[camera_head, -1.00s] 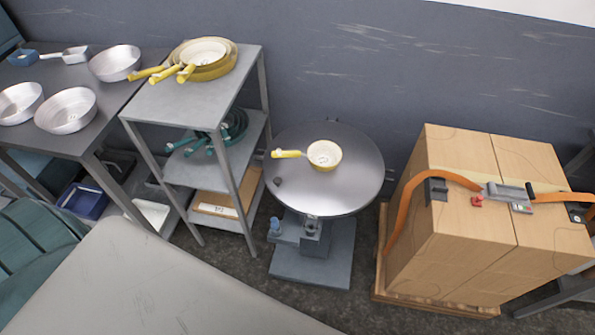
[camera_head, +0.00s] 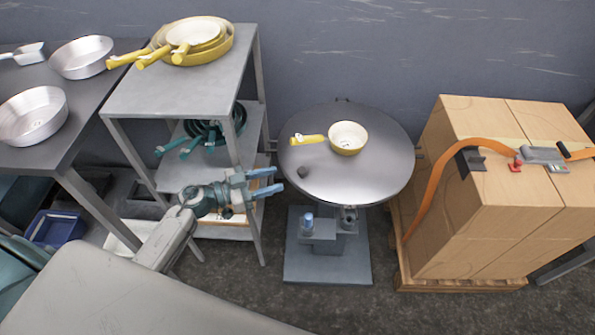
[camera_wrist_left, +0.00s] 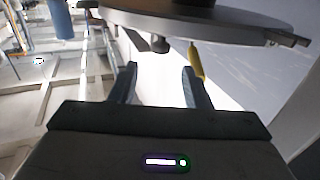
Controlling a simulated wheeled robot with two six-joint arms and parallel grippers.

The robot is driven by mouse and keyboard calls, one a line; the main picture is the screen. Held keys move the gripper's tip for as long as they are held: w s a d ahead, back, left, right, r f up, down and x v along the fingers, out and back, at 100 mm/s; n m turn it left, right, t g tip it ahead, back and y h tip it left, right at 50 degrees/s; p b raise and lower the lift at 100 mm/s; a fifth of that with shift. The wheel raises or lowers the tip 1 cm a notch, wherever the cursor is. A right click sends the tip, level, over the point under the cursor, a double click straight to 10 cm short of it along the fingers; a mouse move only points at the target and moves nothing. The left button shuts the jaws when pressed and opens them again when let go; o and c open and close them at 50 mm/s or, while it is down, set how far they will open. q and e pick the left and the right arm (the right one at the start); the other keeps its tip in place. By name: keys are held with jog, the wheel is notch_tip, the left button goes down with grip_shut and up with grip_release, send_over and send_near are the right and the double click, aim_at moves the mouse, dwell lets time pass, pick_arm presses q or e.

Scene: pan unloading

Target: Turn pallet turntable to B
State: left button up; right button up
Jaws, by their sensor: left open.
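The pallet turntable (camera_head: 375,180) is a round grey disc on a pedestal, right of the shelf rack. A small yellow pan (camera_head: 347,138) sits on it, handle pointing left. A dark knob (camera_head: 303,171) is at the disc's left front edge. My left gripper (camera_head: 280,180) is open and empty, just left of the disc's edge, in front of the rack. In the left wrist view the fingers (camera_wrist_left: 160,80) point toward the disc's rim (camera_wrist_left: 190,30), with a dark knob (camera_wrist_left: 160,44) under it between the fingertips. No B mark is readable. My right gripper is out of view.
A metal rack (camera_head: 170,90) with stacked yellow pans stands left, close behind my left arm. Strapped cardboard boxes (camera_head: 500,190) on a wooden pallet stand right. A table with metal pans is far left.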

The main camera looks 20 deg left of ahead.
aim_at(309, 182)
pick_arm(q)
jog(key=p+x, duration=0.1)
jog(key=x, duration=0.8)
jog(key=shift+w, duration=0.15)
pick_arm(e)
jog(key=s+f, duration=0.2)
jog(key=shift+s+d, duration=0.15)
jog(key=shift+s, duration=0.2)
pick_arm(q)
jog(key=shift+c, duration=0.4)
